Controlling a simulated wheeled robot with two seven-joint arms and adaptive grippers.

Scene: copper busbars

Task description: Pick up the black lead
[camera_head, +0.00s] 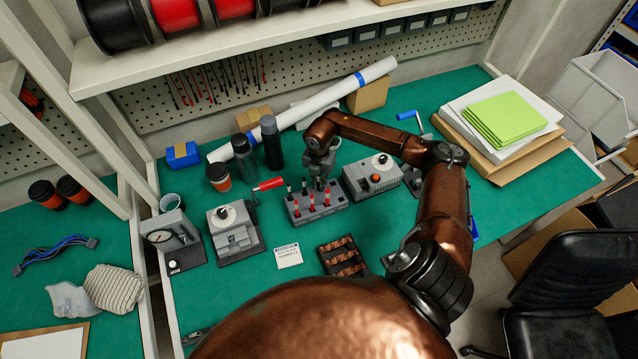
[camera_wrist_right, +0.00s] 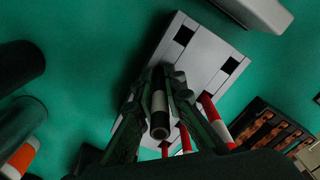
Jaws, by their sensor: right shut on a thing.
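The black lead (camera_wrist_right: 158,128), a dark round-ended piece with a white band, shows between the fingers of my right gripper (camera_wrist_right: 164,85) in the wrist view. The gripper is shut on it. In the head view my right gripper (camera_head: 320,180) points down over the back part of the grey lead rack (camera_head: 318,216) and hides much of the lead. I cannot tell whether the lead's lower end is inside the rack. Several red leads (camera_head: 312,202) with white bands stand in the front row. The rack (camera_wrist_right: 205,55) also shows in the wrist view. My left gripper is out of view.
A grey device (camera_head: 235,235) with a red-handled crank stands left of the rack, another (camera_head: 372,180) to its right. A dark tray of copper busbars (camera_head: 343,257) lies in front, beside a white label card (camera_head: 288,256). Dark bottles (camera_head: 271,145) stand behind. A shelf (camera_head: 240,45) overhangs the back.

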